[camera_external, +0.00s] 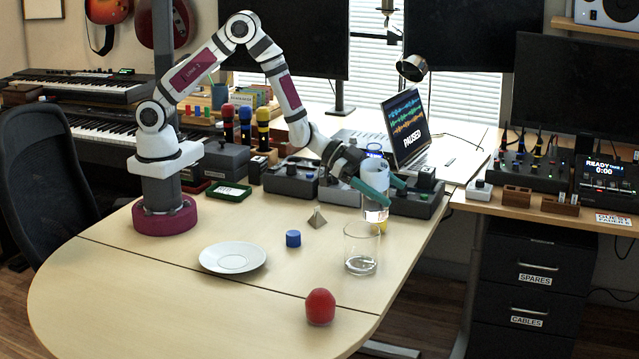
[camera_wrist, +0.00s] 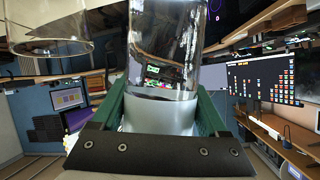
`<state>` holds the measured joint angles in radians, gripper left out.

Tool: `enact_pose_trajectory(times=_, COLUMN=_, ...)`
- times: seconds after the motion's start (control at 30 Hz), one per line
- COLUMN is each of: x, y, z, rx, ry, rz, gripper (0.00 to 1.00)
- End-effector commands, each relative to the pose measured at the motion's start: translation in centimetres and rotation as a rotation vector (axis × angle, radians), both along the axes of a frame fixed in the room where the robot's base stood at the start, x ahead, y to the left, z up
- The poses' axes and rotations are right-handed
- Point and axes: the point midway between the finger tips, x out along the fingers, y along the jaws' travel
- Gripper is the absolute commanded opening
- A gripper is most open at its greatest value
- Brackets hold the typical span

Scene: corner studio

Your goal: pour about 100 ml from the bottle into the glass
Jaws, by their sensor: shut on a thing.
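My gripper (camera_external: 383,190) is shut on the clear bottle (camera_external: 376,212), its green fingers on either side of it. The bottle looks about upright, with clear liquid in its lower part, behind the glass as the external view shows it. In the wrist view the bottle (camera_wrist: 165,50) fills the middle between the fingers (camera_wrist: 168,115). The glass (camera_external: 362,242) stands upright on the table, with a little clear liquid seeming to lie at its bottom. The glass (camera_wrist: 45,28) also shows at the upper left of the wrist view. I cannot tell whether the bottle's base touches the table.
A white saucer (camera_external: 232,257), a blue cap-like piece (camera_external: 293,239), a small grey pyramid (camera_external: 317,219) and a red round-topped object (camera_external: 320,307) lie on the table (camera_external: 170,300). Something yellow shows behind the glass. Control boxes (camera_external: 291,181) and a laptop (camera_external: 405,128) stand behind. The front left is clear.

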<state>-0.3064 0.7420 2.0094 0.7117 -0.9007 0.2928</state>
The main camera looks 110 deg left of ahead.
Motion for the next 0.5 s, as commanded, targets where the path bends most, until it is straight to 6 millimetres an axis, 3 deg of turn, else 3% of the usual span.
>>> enact_pose_trajectory(times=0.5, x=-0.08, y=0.51, z=-0.57, rx=0.330, ry=0.036, rz=0.000, gripper=0.00)
